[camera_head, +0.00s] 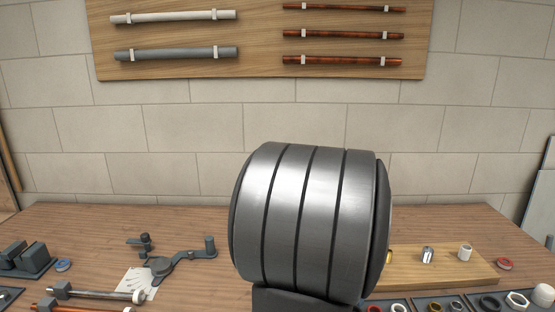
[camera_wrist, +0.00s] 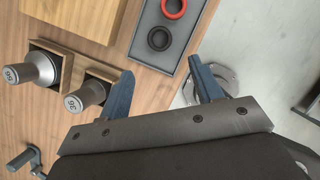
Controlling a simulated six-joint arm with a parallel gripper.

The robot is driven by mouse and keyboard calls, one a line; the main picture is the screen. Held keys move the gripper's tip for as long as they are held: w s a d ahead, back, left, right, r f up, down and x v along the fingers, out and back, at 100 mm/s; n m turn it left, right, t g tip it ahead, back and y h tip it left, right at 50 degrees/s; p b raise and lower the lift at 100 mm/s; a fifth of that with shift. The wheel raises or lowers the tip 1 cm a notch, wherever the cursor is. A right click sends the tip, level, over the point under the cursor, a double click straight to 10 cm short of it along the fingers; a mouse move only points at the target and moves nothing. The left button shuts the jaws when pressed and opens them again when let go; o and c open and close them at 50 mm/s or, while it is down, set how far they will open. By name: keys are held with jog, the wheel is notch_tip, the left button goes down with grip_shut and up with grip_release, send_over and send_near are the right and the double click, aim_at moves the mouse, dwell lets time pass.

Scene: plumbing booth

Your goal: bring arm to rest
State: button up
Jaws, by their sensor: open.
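My gripper (camera_wrist: 164,84) shows in the wrist view with its two blue-grey fingers spread wide apart. Nothing is between the fingers. It hangs over the edge of the wooden workbench (camera_wrist: 155,87), with one finger over the bench side and the other over the pale floor. A large grey banded cylinder, a link of my arm (camera_head: 310,220), fills the middle of the head view and hides part of the bench. The gripper itself is not seen in the head view.
Two numbered cylindrical pieces (camera_wrist: 34,69) (camera_wrist: 86,97) sit in wooden holders near the gripper. A grey tray holds a red ring (camera_wrist: 173,8) and a dark ring (camera_wrist: 159,39). A pipe bender (camera_head: 180,262) lies left; a wooden board (camera_head: 445,262) with fittings lies right.

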jog(key=x, duration=1)
jog(key=shift+f, duration=0.2)
jog(key=shift+w+d+f, duration=0.1)
jog(key=r, duration=0.4)
jog(key=shift+s+d+r, duration=0.15)
jog(key=shift+s+r, duration=0.05)
jog(key=shift+s, duration=0.05)
jog(key=s+d+r, duration=0.6)
jog(key=s, duration=0.3)
jog(key=w+d+r, duration=0.2)
jog(key=w, duration=0.7)
jog(key=w+d+r, duration=0.1)
jog(key=w, duration=0.9)
jog(key=w+a+f, duration=0.3)
jog(key=w, duration=0.1)
jog(key=shift+w+a, duration=0.15)
jog(key=shift+w, duration=0.05)
jog(key=shift+o, duration=0.2)
